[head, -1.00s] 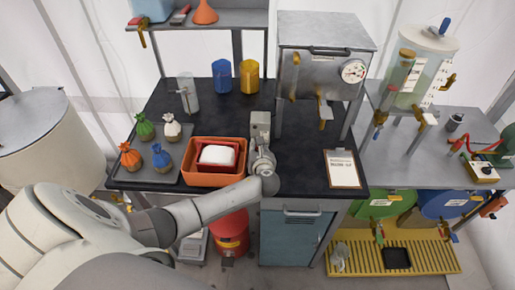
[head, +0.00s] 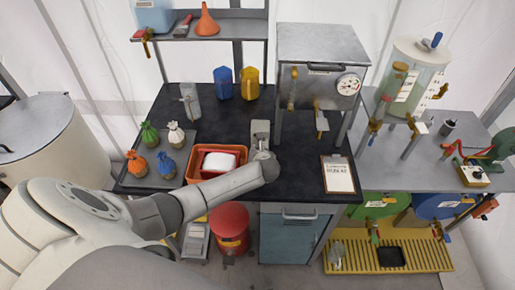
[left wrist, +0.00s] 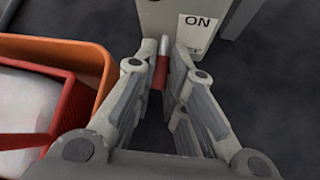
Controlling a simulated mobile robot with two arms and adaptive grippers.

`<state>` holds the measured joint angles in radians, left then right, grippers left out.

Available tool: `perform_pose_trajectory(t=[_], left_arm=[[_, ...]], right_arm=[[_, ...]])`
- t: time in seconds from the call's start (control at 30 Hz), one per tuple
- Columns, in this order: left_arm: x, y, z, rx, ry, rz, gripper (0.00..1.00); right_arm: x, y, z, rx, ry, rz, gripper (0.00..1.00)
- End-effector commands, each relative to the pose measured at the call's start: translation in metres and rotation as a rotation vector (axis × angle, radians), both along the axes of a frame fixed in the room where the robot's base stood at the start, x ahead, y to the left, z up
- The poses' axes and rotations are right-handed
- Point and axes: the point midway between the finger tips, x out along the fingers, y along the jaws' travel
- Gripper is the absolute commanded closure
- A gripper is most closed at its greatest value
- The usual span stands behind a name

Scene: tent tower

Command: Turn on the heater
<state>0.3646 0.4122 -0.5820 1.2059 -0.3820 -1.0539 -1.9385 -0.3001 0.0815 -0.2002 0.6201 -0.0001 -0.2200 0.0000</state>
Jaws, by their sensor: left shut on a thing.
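A small grey switch box (head: 260,127) stands on the black worktop at the middle. In the left wrist view the box (left wrist: 158,18) carries a white label (left wrist: 198,32) reading "ON". A short lever with a red grip (left wrist: 160,73) and a metal end sits in front of the box. My left gripper (left wrist: 163,68) is shut on the red lever, with a finger on each side of it. In the head view my left gripper (head: 261,148) is at the box's front, mostly hidden by my arm. My right gripper is not in view.
An orange bin (head: 190,171) with a red and white thing inside stands just left of the gripper. A metal cabinet with a gauge (head: 348,84) stands behind to the right. A clipboard (head: 338,175) lies at the right. Worktop between box and clipboard is clear.

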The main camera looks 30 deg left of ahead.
Motion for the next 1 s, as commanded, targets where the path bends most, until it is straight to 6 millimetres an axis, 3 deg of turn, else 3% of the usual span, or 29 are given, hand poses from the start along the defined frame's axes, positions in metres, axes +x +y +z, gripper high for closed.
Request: perform_pose_trajectory(t=[0.13,0.6,1.0], left_arm=[[0.003,0.002,0.01,-0.065,0.105,0.0,1.0],[0.009,0.006,0.023,-0.276,0.451,0.001,1.0],[0.012,0.008,0.028,-0.361,0.588,0.001,1.0]], right_arm=[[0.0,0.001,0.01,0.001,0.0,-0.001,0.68],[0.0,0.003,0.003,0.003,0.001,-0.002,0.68],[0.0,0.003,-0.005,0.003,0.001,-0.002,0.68]])
